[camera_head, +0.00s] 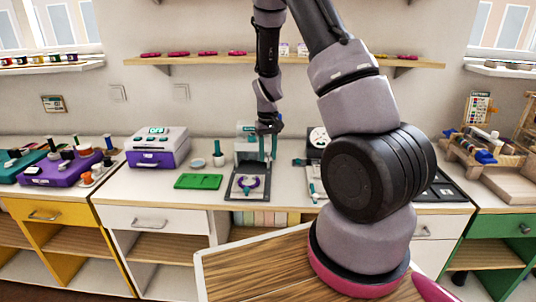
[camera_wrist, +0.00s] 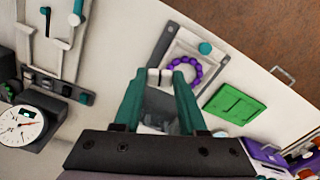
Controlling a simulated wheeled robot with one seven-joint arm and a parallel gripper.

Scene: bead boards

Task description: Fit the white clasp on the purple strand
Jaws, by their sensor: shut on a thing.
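The purple strand (camera_wrist: 198,72) is a curved row of beads on a pale board with a grey frame (camera_wrist: 166,41). It also shows in the head view as a purple arc (camera_head: 256,183) on the counter. My gripper (camera_wrist: 160,80) has teal fingers and is shut on a small white piece (camera_wrist: 153,76), which looks like the white clasp. In the wrist view the piece appears beside the left end of the strand; whether they touch cannot be told. In the head view my gripper (camera_head: 267,158) hangs above the board's back right; the clasp is too small to make out there.
A green tray (camera_wrist: 236,105) lies beside the board; it also shows in the head view (camera_head: 198,182). A purple and white machine (camera_head: 157,148) stands further left. A round dial scale (camera_wrist: 22,122) and a tool rack are on the other side.

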